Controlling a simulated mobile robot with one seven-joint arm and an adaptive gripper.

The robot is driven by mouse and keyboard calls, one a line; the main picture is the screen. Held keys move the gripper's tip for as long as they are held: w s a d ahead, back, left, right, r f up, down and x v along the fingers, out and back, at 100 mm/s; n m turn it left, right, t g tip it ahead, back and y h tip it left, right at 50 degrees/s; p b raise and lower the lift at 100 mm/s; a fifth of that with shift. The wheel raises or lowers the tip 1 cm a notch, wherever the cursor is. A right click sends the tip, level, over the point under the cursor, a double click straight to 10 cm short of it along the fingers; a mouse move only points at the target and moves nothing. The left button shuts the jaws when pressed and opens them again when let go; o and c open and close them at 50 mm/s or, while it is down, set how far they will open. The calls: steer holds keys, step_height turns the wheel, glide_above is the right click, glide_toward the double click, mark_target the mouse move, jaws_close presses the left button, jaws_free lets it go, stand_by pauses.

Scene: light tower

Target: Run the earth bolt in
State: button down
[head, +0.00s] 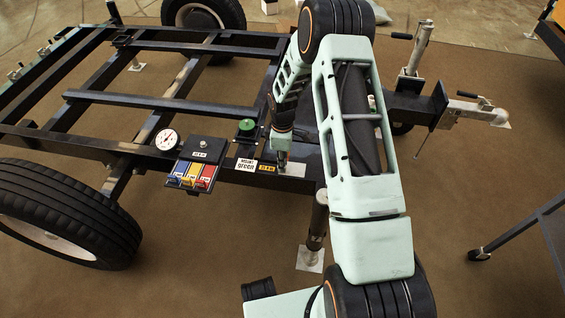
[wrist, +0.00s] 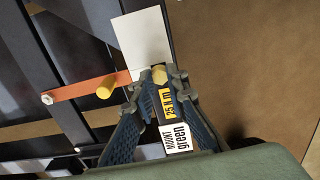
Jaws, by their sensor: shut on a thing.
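My gripper (head: 282,160) is low over the dark trailer frame (head: 130,146), at the right of the labels. In the wrist view its fingertips (wrist: 158,80) are closed on either side of a yellow hex-headed bolt (wrist: 159,73), which appears to be the earth bolt. How deep the bolt sits is hidden. An orange strap (wrist: 78,89) runs from a pale bolt (wrist: 47,98) toward the fingertips. A yellow cylinder (wrist: 106,87) stands at the strap, apart from the gripper. The yellow 25 N m label (wrist: 168,103) shows between the fingers.
A white "mount green" label (head: 245,165) lies left of the gripper. A green round part (head: 247,126) stands behind it. A dial gauge (head: 167,139) and a blue, yellow and red tray (head: 190,181) are further left. A pale plate (head: 293,170) lies beside the gripper.

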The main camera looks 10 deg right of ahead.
steer(key=m, duration=0.4)
steer(key=shift+r+m, duration=0.1)
steer(key=shift+m, duration=0.2)
steer(key=m, duration=0.3)
steer(key=shift+m, duration=0.3)
steer(key=m, duration=0.4)
steer(key=shift+w+m, duration=0.1)
steer(key=shift+m, duration=0.2)
steer(key=m, duration=0.4)
steer(key=shift+r, duration=0.1)
steer(key=m, duration=0.5)
steer(key=shift+p, duration=0.35)
steer(key=m, duration=0.3)
steer(key=shift+m+p, duration=0.3)
steer(key=m, duration=0.3)
steer(key=shift+m+p, duration=0.3)
steer(key=shift+p, duration=0.1)
steer(key=shift+w+m+p, duration=0.1)
steer(key=shift+m+p, duration=0.3)
steer(key=shift+m, duration=1.5)
